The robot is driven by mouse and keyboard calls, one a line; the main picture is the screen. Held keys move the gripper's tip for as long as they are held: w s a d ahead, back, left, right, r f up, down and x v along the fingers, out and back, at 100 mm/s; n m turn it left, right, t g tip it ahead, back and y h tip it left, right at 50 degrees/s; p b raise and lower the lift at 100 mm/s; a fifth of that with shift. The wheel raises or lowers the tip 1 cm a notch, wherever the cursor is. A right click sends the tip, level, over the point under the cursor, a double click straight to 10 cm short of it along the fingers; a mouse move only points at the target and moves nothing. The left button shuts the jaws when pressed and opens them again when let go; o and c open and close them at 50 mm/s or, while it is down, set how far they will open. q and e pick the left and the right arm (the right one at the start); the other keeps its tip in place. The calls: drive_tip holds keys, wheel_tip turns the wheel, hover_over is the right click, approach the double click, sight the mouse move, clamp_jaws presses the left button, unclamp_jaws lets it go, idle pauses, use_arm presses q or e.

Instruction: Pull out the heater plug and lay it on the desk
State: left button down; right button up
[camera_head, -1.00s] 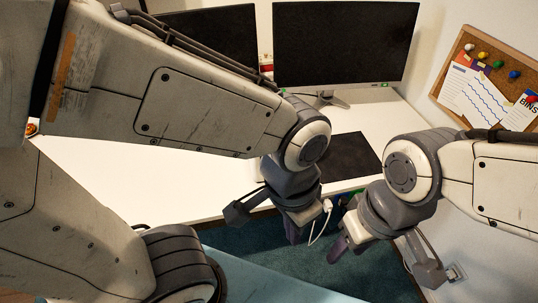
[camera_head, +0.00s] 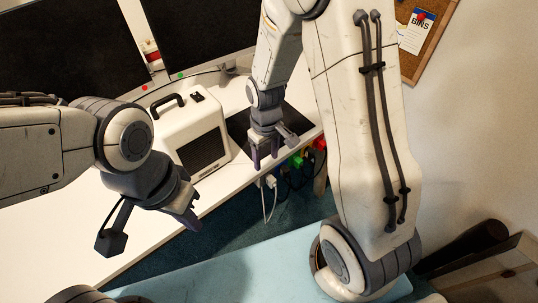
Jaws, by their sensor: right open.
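A white heater (camera_head: 190,132) with a black handle and a dark grille stands on the white desk (camera_head: 75,225). Several plugs sit below the desk's front edge: a white plug (camera_head: 271,182) with a white cable hanging down, a green plug (camera_head: 296,160) and a red plug (camera_head: 319,143). I cannot tell which one belongs to the heater. My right gripper (camera_head: 264,155) points down, open and empty, at the desk's front edge, above and slightly left of the white plug. My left gripper (camera_head: 187,213) is at the front edge in front of the heater; its finger gap is unclear.
Two dark monitors (camera_head: 205,35) stand at the back. A dark mat (camera_head: 245,128) lies right of the heater, partly behind my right gripper. The desk's left front part is bare. A corkboard (camera_head: 425,50) hangs on the right wall. A light blue surface (camera_head: 250,275) lies in front.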

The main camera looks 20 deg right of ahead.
sight(272, 178)
drive_tip(key=shift+w+d+f, duration=0.15)
drive_tip(key=shift+d+f, duration=0.25)
drive_tip(key=shift+f, duration=0.2)
drive_tip(key=shift+w+d+f, duration=0.15)
drive_tip(key=shift+d+f, duration=0.2)
drive_tip(key=shift+f, duration=0.25)
wheel_tip(272, 178, down, 10)
drive_tip(key=shift+r+b, duration=0.1)
drive_tip(key=shift+b, duration=0.35)
clamp_jaws()
drive_tip(key=c, duration=0.9)
unclamp_jaws()
clamp_jaws()
drive_tip(key=shift+s+d, duration=0.1)
drive_tip(key=shift+s, duration=0.2)
drive_tip(key=shift+s+d, duration=0.3)
drive_tip(key=shift+s, duration=0.45)
drive_tip(key=shift+s+d, duration=0.25)
drive_tip(key=shift+s, duration=0.5)
